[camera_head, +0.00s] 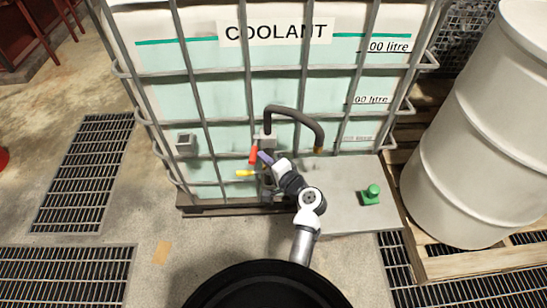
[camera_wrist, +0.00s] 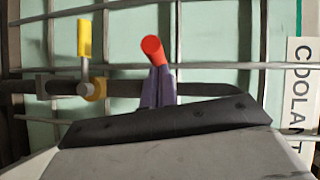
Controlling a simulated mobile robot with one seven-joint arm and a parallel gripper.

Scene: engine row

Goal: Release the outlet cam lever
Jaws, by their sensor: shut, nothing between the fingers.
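A red lever (camera_head: 253,156) sticks out at the outlet pipework, low on the front of the coolant tank. In the wrist view its round red end (camera_wrist: 153,50) shows just beyond my fingertips. My gripper (camera_head: 264,156) has purple fingers, shut and empty, right beside the red lever; the wrist view also shows the fingers (camera_wrist: 157,80). I cannot tell whether they touch it. A yellow handle (camera_head: 245,173) sits just below the red lever, and in the wrist view it stands on a brass-coloured fitting to the left. My arm hides part of the outlet.
The caged tank (camera_head: 217,85) stands behind the outlet. A black hose (camera_head: 297,115) arches from a grey fitting above the lever to the right. A grey plate (camera_head: 345,190) with a green fitting (camera_head: 370,194) lies at right, before a white drum (camera_head: 480,130).

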